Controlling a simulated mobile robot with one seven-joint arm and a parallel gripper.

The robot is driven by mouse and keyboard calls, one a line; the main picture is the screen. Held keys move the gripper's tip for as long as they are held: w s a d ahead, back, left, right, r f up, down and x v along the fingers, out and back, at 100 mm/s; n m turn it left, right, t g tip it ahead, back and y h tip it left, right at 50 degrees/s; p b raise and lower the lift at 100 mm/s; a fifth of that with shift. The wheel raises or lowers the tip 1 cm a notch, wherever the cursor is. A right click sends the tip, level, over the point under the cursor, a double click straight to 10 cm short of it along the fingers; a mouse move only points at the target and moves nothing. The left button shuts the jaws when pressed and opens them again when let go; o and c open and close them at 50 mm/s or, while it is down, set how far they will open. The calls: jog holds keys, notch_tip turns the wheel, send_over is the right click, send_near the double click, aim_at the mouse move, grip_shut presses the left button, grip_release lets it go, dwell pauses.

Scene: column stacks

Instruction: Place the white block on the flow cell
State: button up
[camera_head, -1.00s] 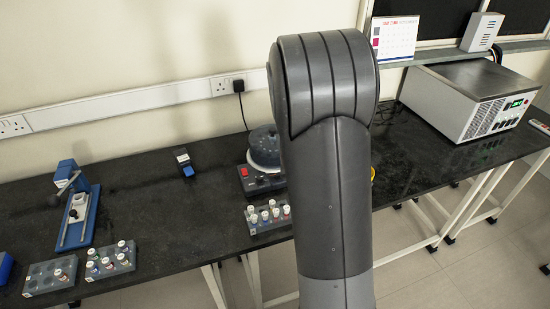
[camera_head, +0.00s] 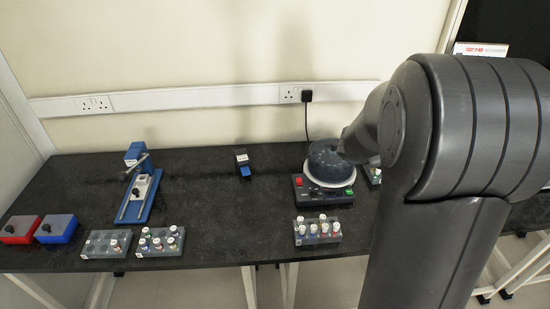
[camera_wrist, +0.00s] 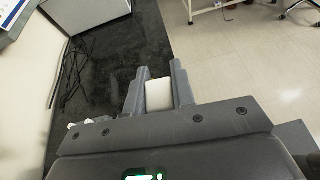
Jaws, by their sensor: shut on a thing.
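In the wrist view my gripper (camera_wrist: 157,73) is shut on a white block (camera_wrist: 158,95), which sits between the two dark fingers. The floor and the dark bench top show beyond it. In the head view my arm fills the right side, and the gripper and block are hidden. A blue stand (camera_head: 130,207) with a pale piece on its base and a dark lever on its upright is at the left of the bench. I cannot tell for sure which object is the flow cell.
The black bench (camera_head: 205,215) holds two vial racks (camera_head: 160,251) (camera_head: 105,255), a third rack (camera_head: 318,242), a red box (camera_head: 20,230), a blue box (camera_head: 57,229), a small blue device (camera_head: 243,165) and a round-topped machine (camera_head: 325,192). The bench middle is clear.

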jog(key=w+a+n+t, duration=0.4)
jog(key=w+a, duration=0.1)
jog(key=w, duration=0.7)
jog(key=n+t+y, duration=0.8)
jog(key=n+t, duration=0.2)
send_over(243, 156)
jog(key=shift+f, duration=8.05)
jog(key=shift+f, duration=0.15)
jog(key=o, duration=1)
